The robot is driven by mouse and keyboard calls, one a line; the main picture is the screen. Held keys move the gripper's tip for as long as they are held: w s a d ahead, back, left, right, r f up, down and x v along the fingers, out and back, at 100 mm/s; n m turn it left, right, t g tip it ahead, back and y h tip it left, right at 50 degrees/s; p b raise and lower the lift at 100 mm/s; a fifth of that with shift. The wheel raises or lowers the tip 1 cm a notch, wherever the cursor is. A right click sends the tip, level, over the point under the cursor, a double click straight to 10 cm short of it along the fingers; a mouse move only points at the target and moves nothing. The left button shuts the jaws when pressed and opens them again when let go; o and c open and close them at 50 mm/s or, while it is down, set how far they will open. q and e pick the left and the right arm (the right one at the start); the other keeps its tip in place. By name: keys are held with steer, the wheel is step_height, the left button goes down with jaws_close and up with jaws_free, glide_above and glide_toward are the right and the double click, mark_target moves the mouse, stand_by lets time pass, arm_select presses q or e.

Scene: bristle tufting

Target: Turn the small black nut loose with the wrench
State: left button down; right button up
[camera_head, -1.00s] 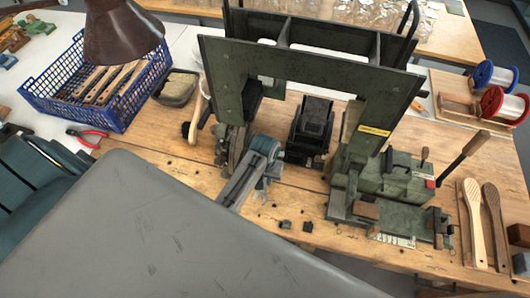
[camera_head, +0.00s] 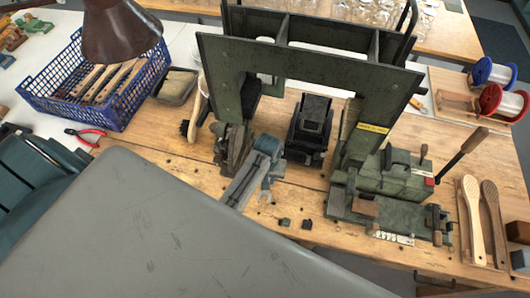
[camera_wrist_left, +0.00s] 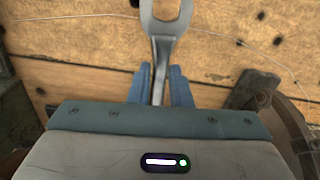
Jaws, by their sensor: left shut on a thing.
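My left gripper (camera_head: 272,172) is in front of the green machine's left post, just above the bench. In the left wrist view its blue fingers (camera_wrist_left: 161,86) are shut on a grey metal wrench (camera_wrist_left: 164,45). The wrench's open-ended jaw points away from the fingers, over the wooden bench; it also shows in the head view (camera_head: 266,190). Nothing is visible between its jaws. Two small dark pieces lie on the bench to the right of the wrench, a left one (camera_head: 285,222) and a right one (camera_head: 307,224). I cannot tell whether either is the small black nut. My right gripper is not in view.
The green machine frame (camera_head: 310,50) rises behind the gripper. A black block-like unit (camera_head: 311,125) stands under it, and a green vise-like fixture (camera_head: 395,178) is at right. A blue basket (camera_head: 62,100) and red pliers (camera_head: 88,135) are at left. Wooden paddles (camera_head: 472,215) lie at far right.

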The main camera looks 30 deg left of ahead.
arm_select(q)
steer(key=shift+w+d+n, duration=0.35)
steer(key=shift+d+n, duration=0.25)
steer(key=shift+d, duration=0.05)
steer(key=shift+w+d+n, duration=0.3)
steer(key=shift+d+n, duration=0.3)
steer(key=shift+d, duration=0.05)
steer(key=shift+w+d+n, duration=0.55)
steer(key=shift+d+n, duration=0.25)
steer(key=shift+d, duration=0.05)
steer(key=shift+w+d+n, duration=0.85)
steer(key=shift+d+n, duration=0.05)
steer(key=shift+n, duration=0.1)
steer(key=shift+w+d+n, duration=0.4)
steer(key=shift+w+n, duration=0.2)
steer(key=shift+n, duration=0.05)
steer(key=shift+w+d+n, duration=0.4)
steer(key=shift+w+n, duration=0.2)
steer(key=shift+n, duration=0.05)
steer(key=shift+s, duration=0.1)
steer(key=shift+s+a+m, duration=0.45)
steer(key=shift+s+m, duration=0.2)
steer(key=shift+m, duration=0.05)
steer(key=shift+r, duration=0.15)
steer(key=shift+r, duration=2.9)
